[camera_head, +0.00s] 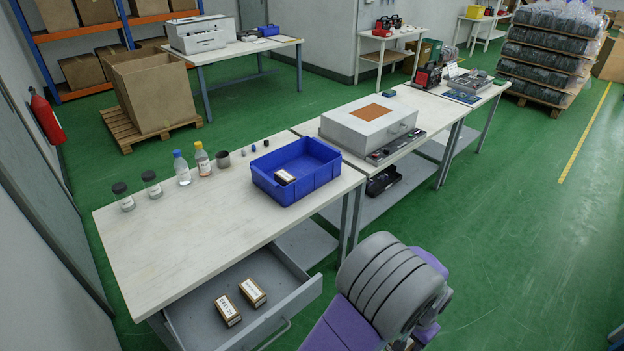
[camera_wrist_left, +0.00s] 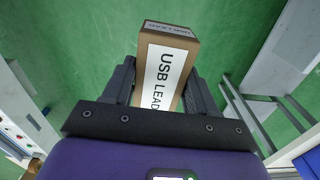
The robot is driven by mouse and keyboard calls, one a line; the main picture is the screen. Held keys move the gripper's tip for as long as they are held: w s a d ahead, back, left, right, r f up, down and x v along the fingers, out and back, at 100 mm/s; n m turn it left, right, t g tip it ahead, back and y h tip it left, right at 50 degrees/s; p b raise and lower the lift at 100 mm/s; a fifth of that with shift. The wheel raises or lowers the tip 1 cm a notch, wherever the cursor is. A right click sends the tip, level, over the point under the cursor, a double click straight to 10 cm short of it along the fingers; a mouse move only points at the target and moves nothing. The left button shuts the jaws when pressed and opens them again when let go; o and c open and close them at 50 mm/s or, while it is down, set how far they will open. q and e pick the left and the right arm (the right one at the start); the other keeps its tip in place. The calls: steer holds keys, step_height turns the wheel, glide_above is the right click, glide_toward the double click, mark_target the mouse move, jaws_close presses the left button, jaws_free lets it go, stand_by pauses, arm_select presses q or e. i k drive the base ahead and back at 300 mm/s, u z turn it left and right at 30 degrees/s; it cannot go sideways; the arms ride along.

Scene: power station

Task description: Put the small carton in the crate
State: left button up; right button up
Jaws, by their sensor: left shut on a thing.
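In the left wrist view, my left gripper (camera_wrist_left: 162,74) is shut on a small brown carton (camera_wrist_left: 170,38) with a white label reading "USB LEAD". The carton is between the two dark fingers, above green floor. The blue crate (camera_head: 331,180) stands on the near workbench in the head view, with one small carton (camera_head: 285,177) inside at its left. Two more small cartons, a left one (camera_head: 227,308) and a right one (camera_head: 253,290), lie in the open grey drawer. Neither gripper shows in the head view; one of my arm links covers the lower middle.
The workbench (camera_head: 140,235) is clear at its front left. Jars, bottles and small items line its back edge, including a blue-capped bottle (camera_head: 182,170). The open drawer (camera_head: 190,322) juts out below. A grey box (camera_head: 367,128) sits on the adjoining bench.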

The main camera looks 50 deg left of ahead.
mark_target(309, 170)
steer(key=u, duration=0.1)
steer(key=i, duration=1.4)
steer(key=u, duration=1.1)
steer(key=i, duration=0.9)
steer(key=u, duration=1.05)
